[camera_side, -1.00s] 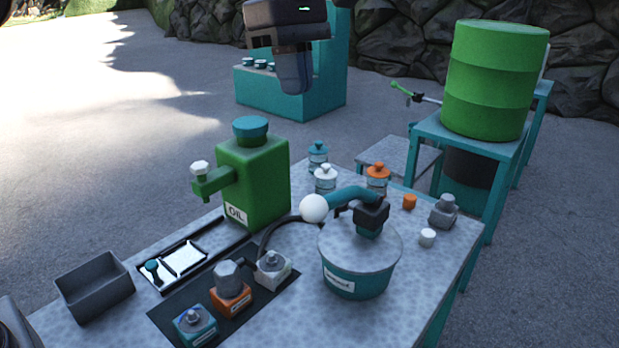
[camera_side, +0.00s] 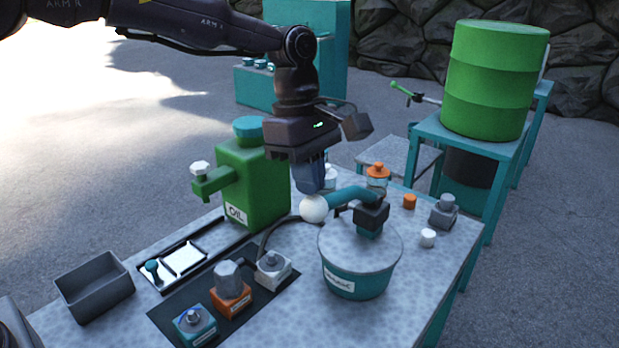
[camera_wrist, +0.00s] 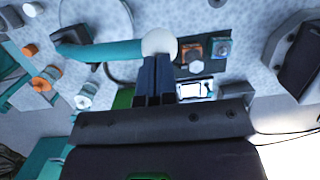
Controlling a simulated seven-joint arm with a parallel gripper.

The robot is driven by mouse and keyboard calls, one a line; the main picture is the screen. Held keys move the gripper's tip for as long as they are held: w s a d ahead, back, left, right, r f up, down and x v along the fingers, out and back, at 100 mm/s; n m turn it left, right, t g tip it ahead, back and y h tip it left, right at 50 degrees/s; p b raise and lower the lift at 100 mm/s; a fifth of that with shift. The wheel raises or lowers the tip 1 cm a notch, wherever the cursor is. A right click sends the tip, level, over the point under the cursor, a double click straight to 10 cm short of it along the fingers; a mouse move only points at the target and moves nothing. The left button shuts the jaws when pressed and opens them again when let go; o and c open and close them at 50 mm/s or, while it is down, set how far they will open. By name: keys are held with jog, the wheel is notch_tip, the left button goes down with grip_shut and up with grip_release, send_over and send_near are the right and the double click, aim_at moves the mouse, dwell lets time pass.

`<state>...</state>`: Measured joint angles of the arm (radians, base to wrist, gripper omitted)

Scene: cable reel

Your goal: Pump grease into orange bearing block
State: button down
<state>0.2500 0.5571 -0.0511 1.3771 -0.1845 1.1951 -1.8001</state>
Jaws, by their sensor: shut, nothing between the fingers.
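The grease pump is a teal bucket (camera_side: 352,282) with a grey lid and a teal lever (camera_side: 350,195) ending in a white ball knob (camera_side: 313,209). My gripper (camera_side: 311,190) is shut and empty, its fingers pointing down right at the knob. The wrist view shows the fingertips (camera_wrist: 157,62) against the knob's edge (camera_wrist: 159,43); I cannot tell if they touch. The orange bearing block (camera_side: 231,301) sits on a dark mat between a teal block (camera_side: 195,325) and a white block (camera_side: 272,271). A grey hexagonal piece tops the orange block. A black hose (camera_side: 266,240) runs toward the white block.
A green oil can (camera_side: 246,190) stands left of my gripper. A grey bin (camera_side: 94,290) and a tray (camera_side: 184,260) lie at left. Behind the pump are an orange-topped bottle (camera_side: 377,176) and small caps. A green drum (camera_side: 494,80) stands back right.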

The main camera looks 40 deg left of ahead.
jog(key=shift+f, duration=0.25)
jog(key=s+f+t, duration=0.2)
jog(key=s+f, duration=0.1)
jog(key=f, duration=1.2)
jog(key=shift+s+t, duration=0.4)
jog(key=shift+d, duration=0.1)
jog(key=s+a+r, duration=0.3)
jog(key=s+r, duration=0.5)
jog(key=r, duration=0.3)
jog(key=shift+s+r, duration=0.15)
jog(key=shift+r, duration=0.2)
dwell(0.7)
